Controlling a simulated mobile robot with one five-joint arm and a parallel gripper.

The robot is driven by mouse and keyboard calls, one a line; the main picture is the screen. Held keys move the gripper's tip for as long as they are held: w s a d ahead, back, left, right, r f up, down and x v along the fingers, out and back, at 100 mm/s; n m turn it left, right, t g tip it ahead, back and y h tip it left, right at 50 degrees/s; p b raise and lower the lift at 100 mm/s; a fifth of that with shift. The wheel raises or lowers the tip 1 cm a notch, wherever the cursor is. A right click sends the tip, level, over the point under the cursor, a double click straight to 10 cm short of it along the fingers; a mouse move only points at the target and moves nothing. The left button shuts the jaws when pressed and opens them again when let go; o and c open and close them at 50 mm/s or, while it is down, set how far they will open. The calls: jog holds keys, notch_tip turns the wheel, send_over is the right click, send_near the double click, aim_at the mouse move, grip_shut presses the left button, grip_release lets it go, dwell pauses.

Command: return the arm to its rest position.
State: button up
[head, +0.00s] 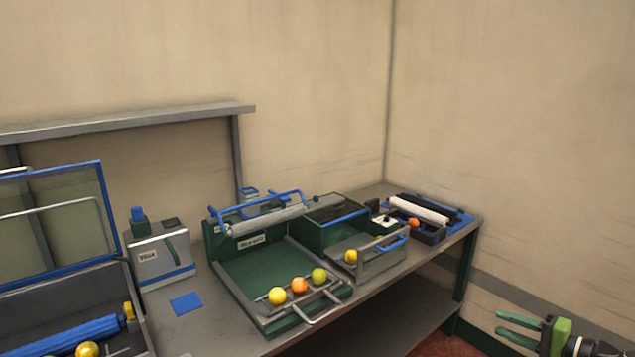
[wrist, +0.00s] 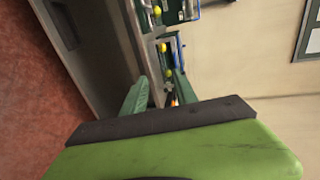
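My gripper (head: 500,324) is at the lower right of the head view, off the bench's right end and in front of the right wall. Its two green fingers point left and stand apart, with nothing between them. In the wrist view my gripper (wrist: 161,76) also shows spread fingers, with the distant bench and small fruit behind the gap. The rest of my arm runs out of the head view at the lower right edge.
The grey bench (head: 190,333) carries a green sorting tray (head: 255,275) with several fruits, a metal basket (head: 380,263) with a yellow fruit, and a dark tray (head: 430,237) with an orange. A blue-framed lid (head: 103,215) stands open at left. Red floor shows below.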

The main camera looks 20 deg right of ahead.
jog(key=w+a+n+g+y+p, duration=0.1)
jog(key=w+a+n+g+y, duration=0.1)
jog(key=w+a, duration=0.55)
jog(key=w+a+n+g+y+p, duration=0.1)
jog(key=w+a+n+g+y, duration=0.2)
jog(key=a, duration=0.8)
jog(key=w+a+n+g+y+p, duration=0.1)
jog(key=w+a+n+g, duration=0.1)
jog(key=w+a, duration=0.6)
jog(key=s+a+f+n+g+h+p, duration=0.1)
jog(key=s+a+f+n+g+h, duration=0.25)
jog(key=a, duration=0.85)
jog(key=s+a+f+n+g+h+p, duration=0.15)
jog(key=a+f+g, duration=0.35)
jog(key=a, duration=0.8)
jog(key=d+f+n+t+h, duration=0.1)
jog(key=d+f+h, duration=0.3)
jog(key=d+h, duration=0.3)
jog(key=shift+w+d+f, duration=0.2)
jog(key=shift+d+f, duration=0.1)
jog(key=shift+d, duration=0.35)
